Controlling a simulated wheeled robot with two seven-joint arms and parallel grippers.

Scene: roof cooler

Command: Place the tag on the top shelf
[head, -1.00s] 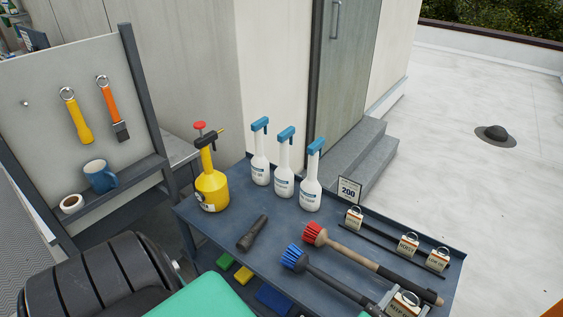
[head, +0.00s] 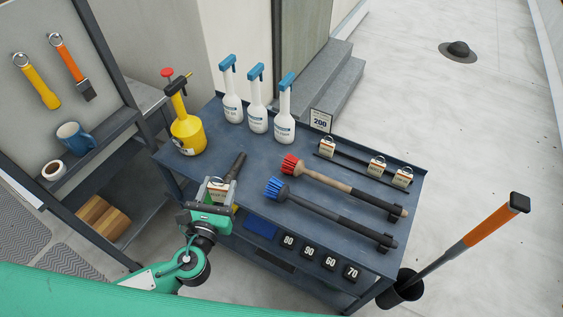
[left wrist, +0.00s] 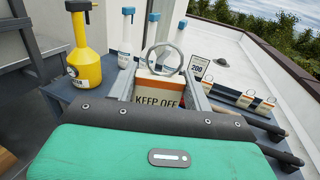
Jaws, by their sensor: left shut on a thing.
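My left gripper (head: 208,210) is shut on a small tag (head: 218,190), white with an orange band and a metal ring. In the left wrist view the tag (left wrist: 158,92) reads "KEEP OFF" and stands upright between the fingers, ring up. In the head view the gripper is at the near left edge of the cart's dark top shelf (head: 250,165), close to a black flashlight (head: 236,165). The gap between tag and shelf cannot be told. My right gripper is out of view.
Three similar tags (head: 377,167) stand by a rod at the back right. Three white spray bottles (head: 257,115), a yellow sprayer (head: 187,130), a red brush (head: 340,185) and a blue brush (head: 325,212) occupy the cart top. Number blocks (head: 308,252) sit lower.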

